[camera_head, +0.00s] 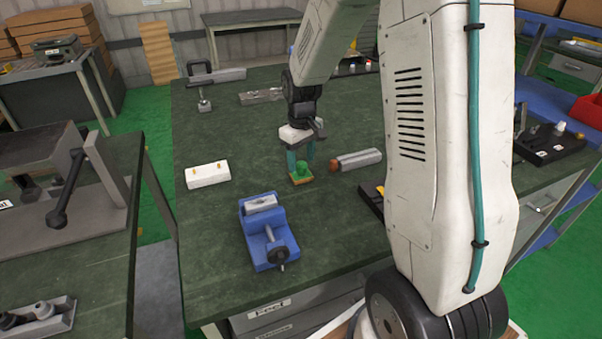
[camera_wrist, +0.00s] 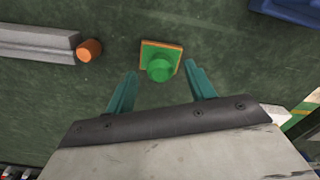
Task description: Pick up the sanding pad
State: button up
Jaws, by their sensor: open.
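My gripper (camera_head: 301,160) points down over the table close to the pad. The fingers appear empty. I cannot tell how far above the table the tips are.
A grey bar with an orange end (camera_head: 358,160) lies right of the pad. A blue vise (camera_head: 267,232) stands in front, and a white block (camera_head: 207,174) lies to the left. A grey clamp tool (camera_head: 215,78) is at the back left. Bare tabletop surrounds the pad.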

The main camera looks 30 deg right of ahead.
notch_tip(320, 180, down, 2)
jog(key=shift+f, duration=0.1)
jog(key=c, duration=1.1)
jog(key=shift+o, duration=0.2)
jog(key=shift+r, duration=0.5)
jog(key=r, duration=0.2)
jog(key=shift+s+d+r, duration=0.25)
jog(key=shift+s+r, duration=0.15)
jog(key=s+d, duration=0.3)
jog(key=s, duration=0.4)
jog(key=s+d+r, duration=0.1)
jog(key=s+d, duration=0.2)
jog(key=s, duration=0.3)
jog(key=shift+s, duration=0.4)
